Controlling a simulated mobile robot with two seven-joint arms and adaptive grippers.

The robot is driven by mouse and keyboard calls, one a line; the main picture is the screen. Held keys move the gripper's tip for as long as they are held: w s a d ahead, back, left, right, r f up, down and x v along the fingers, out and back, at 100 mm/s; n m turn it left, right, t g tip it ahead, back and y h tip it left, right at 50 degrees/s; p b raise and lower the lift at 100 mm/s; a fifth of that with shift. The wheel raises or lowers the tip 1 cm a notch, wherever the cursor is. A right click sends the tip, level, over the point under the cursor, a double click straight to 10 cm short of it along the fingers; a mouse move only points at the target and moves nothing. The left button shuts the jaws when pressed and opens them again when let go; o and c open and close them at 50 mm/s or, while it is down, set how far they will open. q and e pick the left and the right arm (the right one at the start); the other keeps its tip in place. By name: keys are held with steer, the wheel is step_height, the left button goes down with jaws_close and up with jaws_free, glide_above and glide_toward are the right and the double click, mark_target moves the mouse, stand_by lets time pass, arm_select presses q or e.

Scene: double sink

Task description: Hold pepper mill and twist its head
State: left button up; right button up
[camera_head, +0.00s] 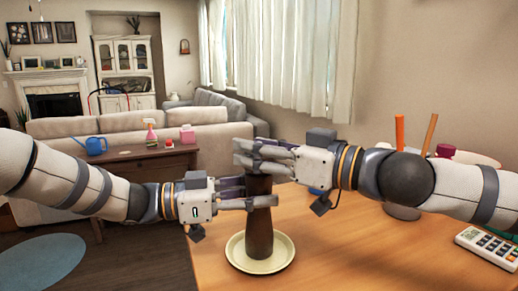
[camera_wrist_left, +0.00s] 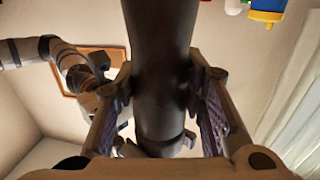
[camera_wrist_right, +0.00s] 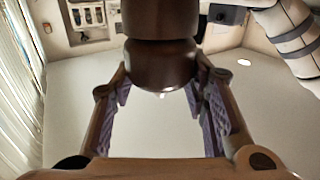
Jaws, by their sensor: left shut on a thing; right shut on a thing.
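A dark brown pepper mill (camera_head: 259,236) stands upright on a cream plate (camera_head: 287,262) on the wooden table. My left gripper (camera_head: 264,202) is shut around its body, below the other gripper; the left wrist view shows the mill body (camera_wrist_left: 160,45) between both fingers (camera_wrist_left: 160,98). My right gripper (camera_head: 258,155) is shut on the head at the top. In the right wrist view the rounded head (camera_wrist_right: 161,66) sits between the fingers (camera_wrist_right: 162,85). In the head view the fingers hide most of the mill's head.
The wooden table (camera_head: 345,250) is clear around the plate. A white calculator (camera_head: 487,246) lies at its right edge. A side table (camera_head: 140,168) with a blue watering can (camera_head: 91,146) stands behind.

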steer(key=m+t+h, duration=0.4)
steer(key=h, duration=0.1)
steer(key=shift+s+a+f+m+t, duration=0.1)
steer(key=shift+s+a+m+t, duration=0.1)
steer(key=shift+m+t, duration=0.1)
steer(key=m+t+h, duration=0.1)
steer(key=m+h, duration=0.1)
steer(key=h, duration=0.1)
steer(key=m+t+h, duration=0.1)
steer(key=m+h, duration=0.1)
steer(key=h, duration=0.2)
steer(key=shift+w+d+f+m+t, duration=0.1)
steer(key=shift+w+d+m+t, duration=0.1)
steer(key=shift+m+t, duration=0.15)
steer(key=m+h, duration=0.2)
steer(key=h, duration=0.1)
steer(key=m+h, duration=0.2)
steer(key=h, duration=0.2)
steer(key=shift+m, duration=0.25)
steer(key=shift+w+d+m+g+h, duration=0.1)
steer(key=shift+m+g+h, duration=0.65)
steer(key=shift+m+h, duration=0.6)
steer(key=shift+d+m+g+h, duration=0.1)
steer(key=shift+m+g+h, duration=0.7)
steer(key=shift+h, duration=0.95)
steer(key=shift+m, duration=0.25)
steer(key=o, duration=1.2)
steer(key=shift+a, duration=0.1)
steer(key=shift+r, duration=0.25)
